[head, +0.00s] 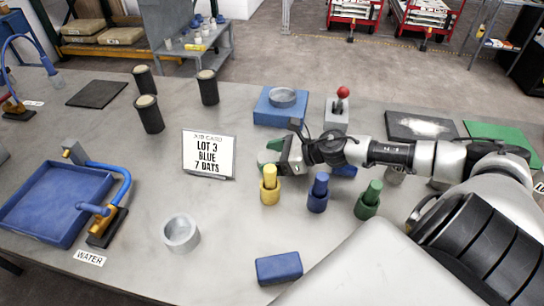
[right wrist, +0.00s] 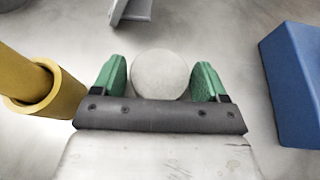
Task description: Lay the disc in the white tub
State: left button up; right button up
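A pale grey disc (right wrist: 161,75) shows between the two green fingers of my right gripper (right wrist: 160,80) in the right wrist view. The fingers stand about a disc's width apart, with a thin gap at its left side; I cannot tell whether they press on it. A round, open whitish tub (head: 180,233) stands at the front middle of the table. It is empty, to the left of and nearer than the gripper. My left gripper is out of view.
Yellow (head: 270,189), blue (head: 318,197) and green (head: 367,204) mortars with pestles stand just in front of my right arm. A blue block (head: 279,268) lies at the front. A blue stand (head: 275,113) is behind.

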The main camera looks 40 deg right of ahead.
jog(key=shift+o, duration=1.1)
